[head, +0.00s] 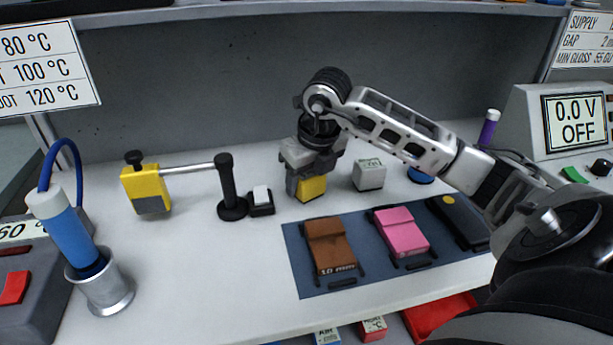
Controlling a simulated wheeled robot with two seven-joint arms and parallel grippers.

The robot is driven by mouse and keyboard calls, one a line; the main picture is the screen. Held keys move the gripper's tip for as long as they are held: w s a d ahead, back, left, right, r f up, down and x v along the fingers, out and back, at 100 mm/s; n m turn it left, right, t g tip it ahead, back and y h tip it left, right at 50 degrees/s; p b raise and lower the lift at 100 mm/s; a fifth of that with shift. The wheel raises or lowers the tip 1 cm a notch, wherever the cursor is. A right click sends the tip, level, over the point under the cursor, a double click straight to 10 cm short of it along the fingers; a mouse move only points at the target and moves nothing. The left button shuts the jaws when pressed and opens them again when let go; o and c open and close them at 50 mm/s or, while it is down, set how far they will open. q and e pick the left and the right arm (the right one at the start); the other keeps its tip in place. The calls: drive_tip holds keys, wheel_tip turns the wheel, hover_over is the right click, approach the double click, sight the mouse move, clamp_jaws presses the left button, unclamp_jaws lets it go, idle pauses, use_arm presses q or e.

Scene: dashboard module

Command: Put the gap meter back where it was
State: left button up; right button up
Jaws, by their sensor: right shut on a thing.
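My right gripper (308,180) is at the middle of the bench, pointing down. It is shut on a small yellow block with a dark top, which I take to be the gap meter (312,188). The gripper hides its upper part. The block is low, behind the blue mat; I cannot tell whether it touches the bench. It is between a small dark block with a white top (261,197) on its left and a whitish labelled block (369,174) on its right. My left gripper is not in view.
The blue mat (296,262) holds a brown piece (331,245) and a pink piece (400,231). A black stand (228,190) carries a yellow-and-grey head (147,189). A blue tool (66,228) stands in a metal cup (103,290).

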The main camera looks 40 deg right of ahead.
drive_tip(key=shift+f, duration=0.2)
drive_tip(key=o, duration=1.1)
drive_tip(key=shift+r, duration=0.1)
drive_tip(key=shift+o, duration=0.2)
drive_tip(key=shift+r, duration=0.5)
drive_tip(key=v, duration=1.1)
drive_tip(key=shift+s+p, duration=0.2)
drive_tip(key=shift+p, duration=0.2)
drive_tip(key=shift+r, duration=0.1)
